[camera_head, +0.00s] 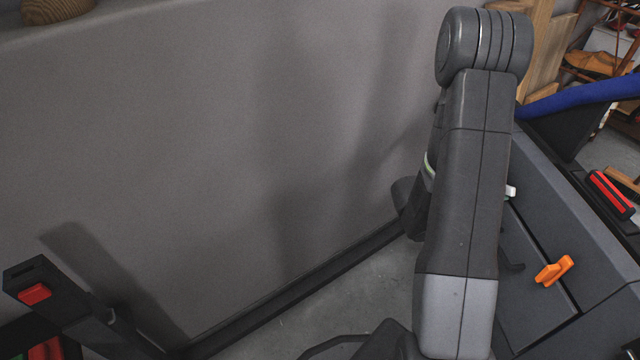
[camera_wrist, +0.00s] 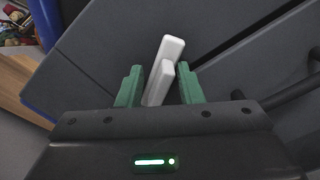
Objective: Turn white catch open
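The white catch (camera_wrist: 169,52) is on the dark grey door panel, between my two green fingertips in the wrist view. It has a long upper bar and a shorter block in front. My gripper (camera_wrist: 158,84) is open, with one finger on each side of the catch. The catch looks close to the right finger, and a gap shows toward the left finger. I cannot tell whether either finger touches it. In the head view only a small end of the white catch (camera_head: 511,191) shows beside my arm, which hides the gripper.
An orange catch (camera_head: 553,270) is on the same panel, lower right. A dark handle (camera_wrist: 290,92) is right of the gripper in the wrist view. A grey wall (camera_head: 230,150) stands on the left.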

